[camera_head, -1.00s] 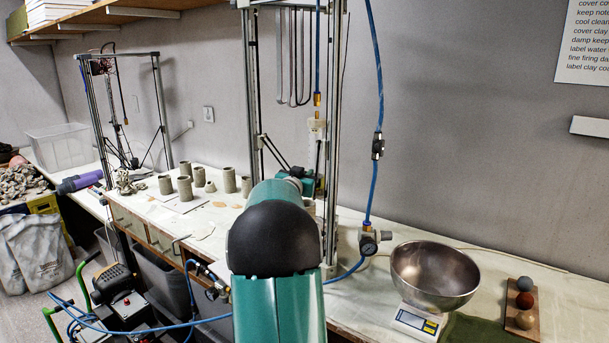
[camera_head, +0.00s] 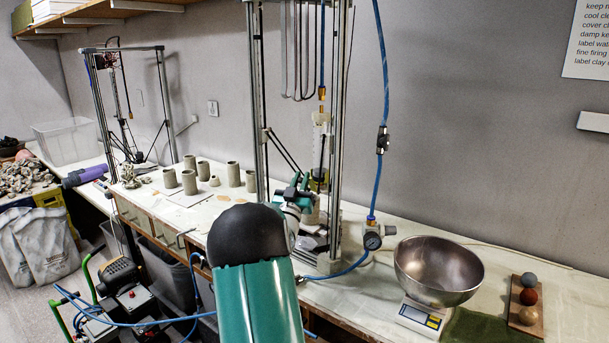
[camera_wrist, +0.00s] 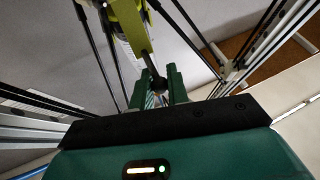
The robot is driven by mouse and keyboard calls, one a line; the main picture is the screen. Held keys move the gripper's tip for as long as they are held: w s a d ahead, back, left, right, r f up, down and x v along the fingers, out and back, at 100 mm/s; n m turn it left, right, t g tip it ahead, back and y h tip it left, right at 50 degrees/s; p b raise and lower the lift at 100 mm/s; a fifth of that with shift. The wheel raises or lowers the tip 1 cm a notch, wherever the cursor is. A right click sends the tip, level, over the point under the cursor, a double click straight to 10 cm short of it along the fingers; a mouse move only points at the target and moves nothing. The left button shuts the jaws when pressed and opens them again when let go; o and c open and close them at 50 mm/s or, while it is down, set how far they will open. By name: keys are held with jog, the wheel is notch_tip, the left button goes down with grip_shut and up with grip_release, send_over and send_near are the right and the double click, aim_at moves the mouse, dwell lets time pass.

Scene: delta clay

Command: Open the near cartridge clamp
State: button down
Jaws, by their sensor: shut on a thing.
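The near delta printer (camera_head: 341,130) stands on the bench with a pale cartridge (camera_head: 321,135) hanging in its frame. In the wrist view, the yellow-green cartridge clamp (camera_wrist: 126,14) is at the top, with a lever (camera_wrist: 143,40) running down to a dark round knob (camera_wrist: 159,85). My gripper (camera_wrist: 160,92) has its two green fingers shut on the knob end of the lever. In the head view, my gripper (camera_head: 304,184) is by the lower end of the cartridge. My arm covers part of the bench in front, and the clamp is too small there to judge its opening.
Thin rods and frame posts surround my gripper closely. A steel bowl (camera_head: 438,272) on a scale stands further right. Several clay cylinders (camera_head: 190,182) stand to the left.

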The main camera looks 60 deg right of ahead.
jog(key=shift+w+a+f+n+t+h, duration=0.1)
jog(key=shift+a+f+n+t+h, duration=0.3)
jog(key=shift+f, duration=0.4)
jog(key=shift+w+a+f+n+t+h, duration=0.1)
jog(key=shift+a+f+n+t+h, duration=0.25)
jog(key=shift+f, duration=0.4)
jog(key=shift+w+a+f+n+t+h, duration=0.1)
jog(key=shift+a+f+n+t+h, duration=0.3)
jog(key=shift+f, duration=0.4)
jog(key=shift+d+f, duration=0.1)
jog(key=shift+f, duration=0.05)
jog(key=c, duration=1.6)
grip_release()
jog(key=shift+c, duration=0.2)
jog(key=v, duration=0.7)
